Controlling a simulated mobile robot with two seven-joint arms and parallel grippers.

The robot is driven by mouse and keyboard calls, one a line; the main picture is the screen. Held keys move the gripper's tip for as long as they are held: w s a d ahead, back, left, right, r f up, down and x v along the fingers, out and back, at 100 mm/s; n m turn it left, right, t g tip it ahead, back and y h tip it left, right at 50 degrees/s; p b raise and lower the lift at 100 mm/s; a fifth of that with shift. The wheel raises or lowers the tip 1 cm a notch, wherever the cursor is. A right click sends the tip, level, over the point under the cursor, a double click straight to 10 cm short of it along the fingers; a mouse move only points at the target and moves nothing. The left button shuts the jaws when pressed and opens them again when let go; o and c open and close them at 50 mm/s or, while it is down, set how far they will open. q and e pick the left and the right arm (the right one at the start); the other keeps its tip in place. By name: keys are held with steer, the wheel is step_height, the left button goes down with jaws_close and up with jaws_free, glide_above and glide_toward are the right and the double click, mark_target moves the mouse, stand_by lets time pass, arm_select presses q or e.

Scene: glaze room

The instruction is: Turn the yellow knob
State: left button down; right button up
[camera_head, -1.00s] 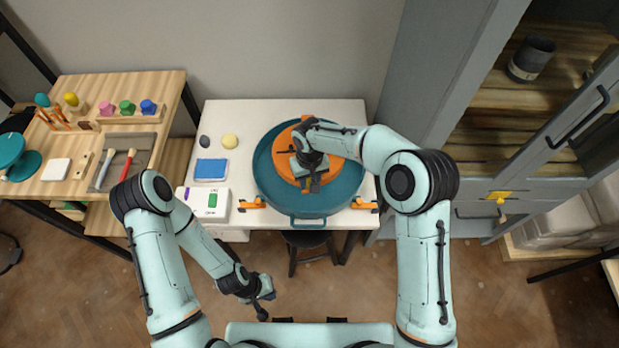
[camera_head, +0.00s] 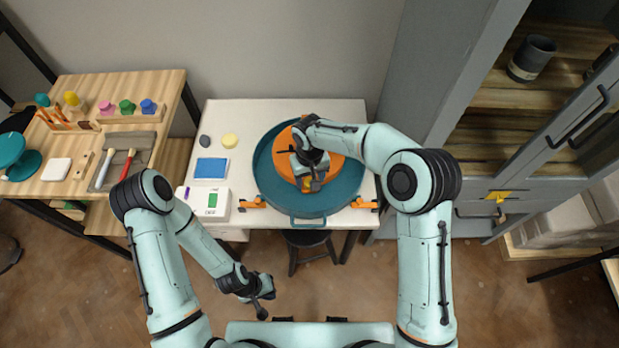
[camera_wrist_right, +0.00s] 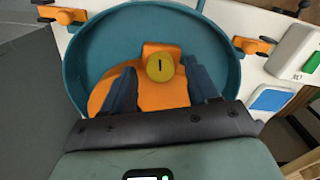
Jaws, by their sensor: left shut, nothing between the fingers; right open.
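The yellow knob (camera_wrist_right: 160,68) is round with a dark line mark, on the orange wheel unit (camera_wrist_right: 163,97) inside the teal basin (camera_wrist_right: 222,50). In the head view only a bit of the knob (camera_head: 307,184) shows below my right gripper (camera_head: 311,177). In the right wrist view my right gripper (camera_wrist_right: 160,72) is open, with one dark finger on each side of the knob and visible gaps between. I cannot tell how high the fingertips are above the knob. My left gripper (camera_head: 264,287) is shut and empty, low in front of the table, over the floor.
The white table (camera_head: 240,107) also holds a white box with a green patch (camera_head: 207,204), a blue pad (camera_head: 210,168) and orange clamps (camera_head: 252,203) by the basin. A grey cabinet (camera_head: 433,100) stands close on the right, a wooden bench (camera_head: 140,82) on the left. A stool (camera_head: 308,240) is in front.

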step_height(320, 180, up, 12)
steer(key=shift+r+p, duration=0.25)
steer(key=shift+p, duration=0.05)
stand_by(0.5)
